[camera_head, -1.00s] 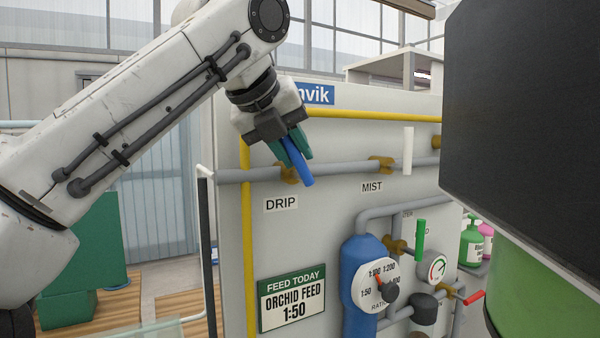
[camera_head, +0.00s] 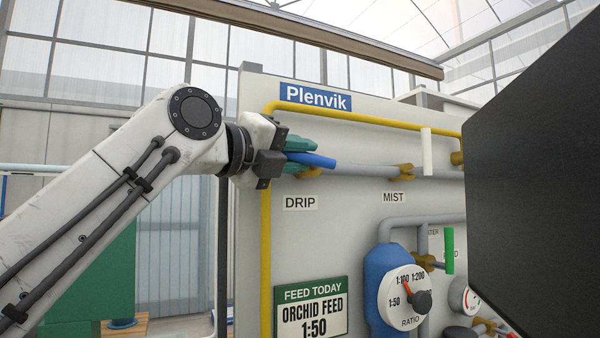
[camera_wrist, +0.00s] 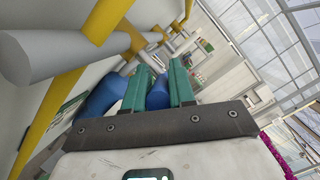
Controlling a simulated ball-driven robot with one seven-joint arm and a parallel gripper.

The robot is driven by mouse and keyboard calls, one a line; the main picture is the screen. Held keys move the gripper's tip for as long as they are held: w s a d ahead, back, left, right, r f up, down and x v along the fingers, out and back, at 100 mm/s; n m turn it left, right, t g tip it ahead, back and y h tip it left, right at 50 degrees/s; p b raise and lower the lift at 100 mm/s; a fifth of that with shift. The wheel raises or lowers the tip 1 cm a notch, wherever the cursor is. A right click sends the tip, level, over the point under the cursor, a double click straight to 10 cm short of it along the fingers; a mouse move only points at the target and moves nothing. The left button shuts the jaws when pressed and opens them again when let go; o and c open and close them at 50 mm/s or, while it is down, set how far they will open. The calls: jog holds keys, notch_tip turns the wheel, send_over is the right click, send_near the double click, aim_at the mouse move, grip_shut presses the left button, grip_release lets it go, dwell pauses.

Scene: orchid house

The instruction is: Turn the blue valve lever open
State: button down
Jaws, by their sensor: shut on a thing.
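The blue valve lever (camera_head: 318,160) is at the DRIP valve on the upper grey pipe. It points right, nearly in line with the pipe, tilted slightly downward. My gripper (camera_head: 300,153) comes from the left and is shut on the lever, with its green fingers on either side. In the wrist view the lever (camera_wrist: 158,95) shows between the two green fingers (camera_wrist: 161,88). The brass DRIP valve body (camera_head: 308,174) is partly hidden behind my gripper. The DRIP label (camera_head: 300,202) is below it.
The white MIST lever (camera_head: 427,152) stands upright to the right, with its brass valve (camera_head: 403,172) beside it. A yellow pipe (camera_head: 375,118) runs above. A blue tank (camera_head: 383,285) with a ratio dial (camera_head: 407,298) and a green lever (camera_head: 449,250) are lower right.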

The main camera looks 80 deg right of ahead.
jog(key=shift+w+f+n+g+h+b, duration=0.15)
jog(key=shift+f+n+g+h+b, duration=0.25)
jog(key=shift+h+b, duration=0.4)
jog(key=c, duration=1)
grip_release()
jog(key=shift+a+f, duration=0.1)
jog(key=shift+a, duration=0.05)
jog(key=v, duration=1)
jog(key=shift+w+a+b, duration=0.2)
jog(key=shift+a+b, duration=0.05)
jog(key=shift+b, duration=0.1)
